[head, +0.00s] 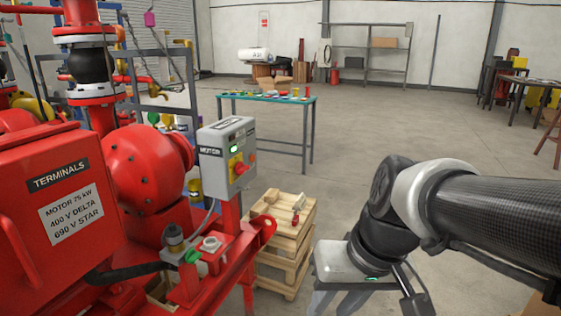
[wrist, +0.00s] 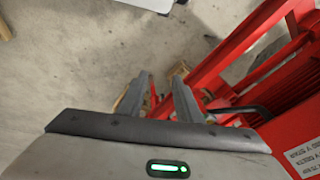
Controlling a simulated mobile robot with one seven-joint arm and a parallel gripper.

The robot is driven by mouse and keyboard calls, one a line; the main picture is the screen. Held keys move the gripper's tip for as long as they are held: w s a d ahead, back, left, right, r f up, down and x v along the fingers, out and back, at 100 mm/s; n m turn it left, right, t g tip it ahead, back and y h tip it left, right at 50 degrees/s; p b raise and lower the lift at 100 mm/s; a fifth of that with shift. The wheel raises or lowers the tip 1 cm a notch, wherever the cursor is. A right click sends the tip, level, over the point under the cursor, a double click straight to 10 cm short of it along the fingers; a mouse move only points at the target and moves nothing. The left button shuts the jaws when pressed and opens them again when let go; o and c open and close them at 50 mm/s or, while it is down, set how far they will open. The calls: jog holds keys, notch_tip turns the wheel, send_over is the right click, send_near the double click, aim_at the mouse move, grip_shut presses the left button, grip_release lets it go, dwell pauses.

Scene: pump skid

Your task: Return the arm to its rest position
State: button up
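My arm reaches in from the right edge of the head view, and its wrist bends down at the lower middle. My gripper (wrist: 160,84) points down in the wrist view, its two grey fingers apart with nothing held between them. Floor and parts of the red skid show beyond the fingers. In the head view the fingers are faint and cut off by the bottom edge. The gripper is to the right of the red pump skid (head: 226,262) and in front of the wooden crates (head: 285,262), apart from the grey motor box (head: 228,155).
The red terminal box (head: 60,190) and pump casing (head: 145,165) fill the left. Small blocks lie on the crates. A green-topped table (head: 266,98) with small items stands behind. A shelf rack (head: 370,55) is at the back wall. Open floor (head: 400,125) lies beyond my arm.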

jog(key=s+d+r+m+t+h+p, duration=0.1)
jog(key=s+d+r+t+h, duration=0.2)
jog(key=d+r, duration=0.3)
notch_tip(320, 180, up, 23)
jog(key=p, duration=2.3)
jog(key=shift+f, duration=0.15)
jog(key=shift+w+a, duration=0.1)
jog(key=shift+a, duration=0.05)
